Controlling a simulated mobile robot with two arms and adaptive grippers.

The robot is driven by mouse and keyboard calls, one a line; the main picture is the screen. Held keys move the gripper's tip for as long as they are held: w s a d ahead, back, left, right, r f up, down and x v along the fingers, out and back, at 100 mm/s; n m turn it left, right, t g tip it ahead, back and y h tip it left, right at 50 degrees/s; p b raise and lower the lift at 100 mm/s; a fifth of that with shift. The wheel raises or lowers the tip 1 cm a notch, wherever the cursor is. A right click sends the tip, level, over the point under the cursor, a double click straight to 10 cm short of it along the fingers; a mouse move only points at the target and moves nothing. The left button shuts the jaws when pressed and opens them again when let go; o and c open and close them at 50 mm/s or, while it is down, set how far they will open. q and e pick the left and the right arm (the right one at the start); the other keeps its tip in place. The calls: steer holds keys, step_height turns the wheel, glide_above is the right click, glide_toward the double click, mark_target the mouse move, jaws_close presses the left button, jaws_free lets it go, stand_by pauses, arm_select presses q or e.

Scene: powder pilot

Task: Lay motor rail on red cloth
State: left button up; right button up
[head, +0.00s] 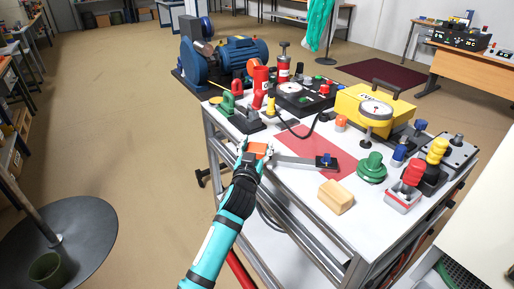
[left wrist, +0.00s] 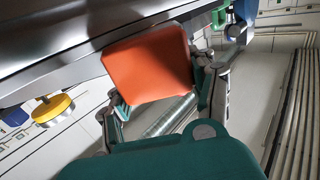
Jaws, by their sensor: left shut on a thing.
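The motor rail (head: 293,160) is a grey bar with an orange block at one end and a dark block with a blue part at the other. My left gripper (head: 257,151) is shut on its orange end at the cart's left edge. The left wrist view shows the orange block (left wrist: 150,65) between the fingers of my left gripper (left wrist: 160,105). The red cloth (head: 320,148) lies flat on the white cart top. The rail's far end overlaps the cloth's near part in the head view; I cannot tell whether it touches. My right gripper is not in view.
On the cart (head: 298,181), a wooden block (head: 336,197) and a green knob (head: 371,168) stand near the cloth. A yellow case (head: 374,108) with a gauge stands behind, and red and green tools (head: 261,87) stand at the back left.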

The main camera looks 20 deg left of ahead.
arm_select(q)
steer(key=o, duration=1.6)
steer(key=shift+o, duration=0.2)
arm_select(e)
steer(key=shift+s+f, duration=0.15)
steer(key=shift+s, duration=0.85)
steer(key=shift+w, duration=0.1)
